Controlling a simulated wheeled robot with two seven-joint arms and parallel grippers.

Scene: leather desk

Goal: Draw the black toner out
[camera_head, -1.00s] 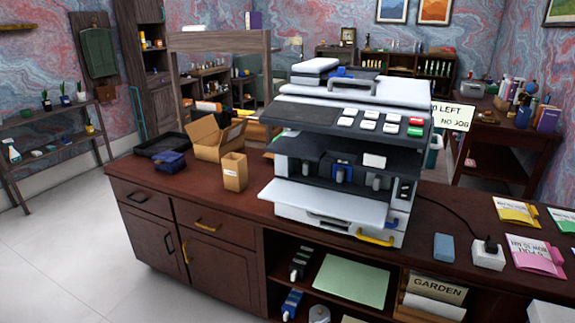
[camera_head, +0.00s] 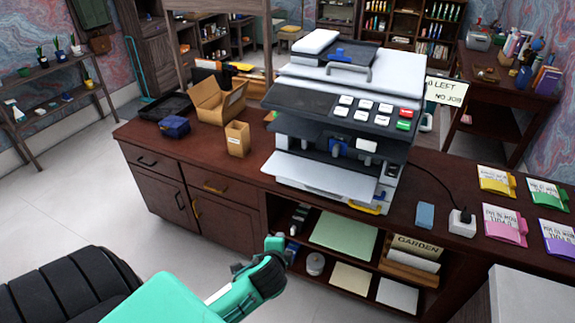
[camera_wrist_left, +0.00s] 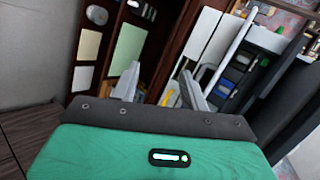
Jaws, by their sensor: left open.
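A grey and white printer (camera_head: 345,105) stands on the dark desk. Its front bay is open under the raised control panel, with dark units inside and a blue one (camera_head: 338,147) in the middle. I cannot make out which is the black toner. A white tray (camera_head: 320,175) sticks out below the bay. My left gripper (camera_head: 272,262) is low in front of the desk's open shelves, apart from the printer. In the left wrist view its two fingers (camera_wrist_left: 160,88) are spread and empty. That view also shows coloured units in the printer, including a blue one (camera_wrist_left: 222,88). My right gripper is out of view.
An open cardboard box (camera_head: 218,103), a small carton (camera_head: 237,139), a black tray (camera_head: 165,107) and a blue box (camera_head: 174,126) stand left of the printer. A blue block (camera_head: 425,215), a white socket (camera_head: 461,223) and coloured packets (camera_head: 505,223) lie right. Shelves below hold papers (camera_head: 343,235).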

